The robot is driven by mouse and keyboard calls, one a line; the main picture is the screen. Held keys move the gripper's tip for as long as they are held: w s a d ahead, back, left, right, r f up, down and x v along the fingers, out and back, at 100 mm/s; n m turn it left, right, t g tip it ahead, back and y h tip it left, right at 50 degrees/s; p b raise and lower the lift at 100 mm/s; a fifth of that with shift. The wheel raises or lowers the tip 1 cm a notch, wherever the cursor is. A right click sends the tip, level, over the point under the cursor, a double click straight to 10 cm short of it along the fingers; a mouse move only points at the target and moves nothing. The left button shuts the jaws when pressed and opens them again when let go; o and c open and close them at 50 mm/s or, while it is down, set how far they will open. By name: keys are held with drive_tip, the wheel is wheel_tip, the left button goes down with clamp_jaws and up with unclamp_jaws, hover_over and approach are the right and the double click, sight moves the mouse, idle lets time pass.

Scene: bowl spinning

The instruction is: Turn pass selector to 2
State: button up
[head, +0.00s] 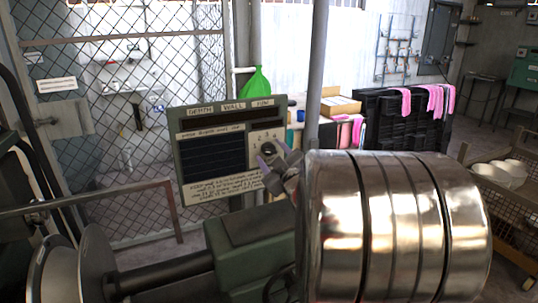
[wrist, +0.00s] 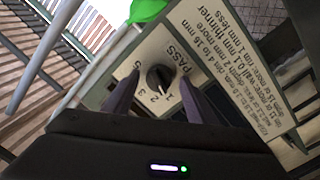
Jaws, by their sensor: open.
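The pass selector is a round black knob (wrist: 158,77) on a pale plate lettered PASS, with small numbers around it, in the wrist view. A white mark on the knob points down toward the 1 and 2; I cannot tell exactly which. My gripper (wrist: 160,84) is open, with one purple-grey finger to each side of the knob; contact cannot be told. In the head view my gripper (head: 267,164) is at the right of the board (head: 207,155), just below the knob (head: 269,149).
Shiny metal cylinders (head: 395,225) fill the right foreground. A green machine body (head: 250,235) lies below the board. A mesh fence (head: 120,110) and a grey post (head: 317,75) stand around it. A green bag (head: 257,82) is behind the board.

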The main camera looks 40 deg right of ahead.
drive_tip(key=shift+c, duration=0.2)
drive_tip(key=c, duration=1)
drive_tip(key=shift+m, duration=0.3)
drive_tip(key=m, duration=0.3)
drive_tip(key=shift+m+y, duration=0.3)
drive_tip(key=shift+m, duration=1.2)
drive_tip(key=o, duration=1)
drive_tip(key=shift+r, duration=0.1)
